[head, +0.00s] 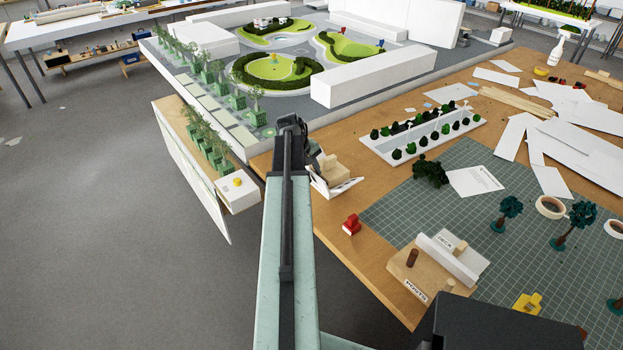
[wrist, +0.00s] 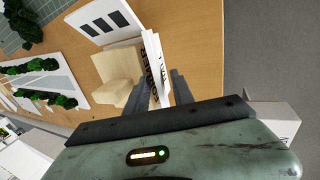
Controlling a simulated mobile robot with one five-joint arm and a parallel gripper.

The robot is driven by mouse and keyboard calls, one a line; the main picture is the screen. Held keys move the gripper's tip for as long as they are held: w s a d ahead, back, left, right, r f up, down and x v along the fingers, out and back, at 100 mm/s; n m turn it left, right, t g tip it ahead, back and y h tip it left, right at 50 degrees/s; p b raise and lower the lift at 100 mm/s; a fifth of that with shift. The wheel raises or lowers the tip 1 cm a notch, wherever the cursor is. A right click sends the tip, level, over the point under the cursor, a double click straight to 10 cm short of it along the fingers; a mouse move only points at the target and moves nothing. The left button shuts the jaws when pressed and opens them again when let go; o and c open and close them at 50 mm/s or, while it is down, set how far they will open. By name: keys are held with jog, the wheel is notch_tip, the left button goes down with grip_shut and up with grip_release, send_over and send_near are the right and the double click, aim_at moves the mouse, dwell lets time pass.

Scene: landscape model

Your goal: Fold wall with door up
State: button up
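In the wrist view, a white panel with dark lettering (wrist: 153,55) stands on edge beside a pale wooden block (wrist: 117,78). A white panel with dark rectangular openings (wrist: 104,22) lies flat on the table beyond the block. I cannot tell which panel has the door. My gripper (wrist: 162,85) has its dark fingers apart, one on each side of the lettered panel. A narrow gap shows at the right finger; contact on the left is unclear. In the head view, white panels (head: 335,188) and the block (head: 328,168) show near the table edge, partly hidden by my arm.
A red object (head: 351,224) lies on the table nearby. A tree-lined strip model (head: 420,135) lies behind, and a large landscape model (head: 290,110) stands beyond. A wooden board with posts (head: 430,265) is at the front, on the table's edge side. Bare wood shows between them.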

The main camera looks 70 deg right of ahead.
jog(key=shift+r, duration=0.1)
grip_shut()
jog(key=shift+s+d+r+y+p, duration=0.2)
jog(key=shift+d+y+p, duration=0.2)
jog(key=shift+p, duration=0.15)
jog(key=shift+t, duration=0.3)
jog(key=shift+f, duration=0.15)
jog(key=shift+a, duration=0.1)
grip_release()
jog(key=shift+s, duration=0.1)
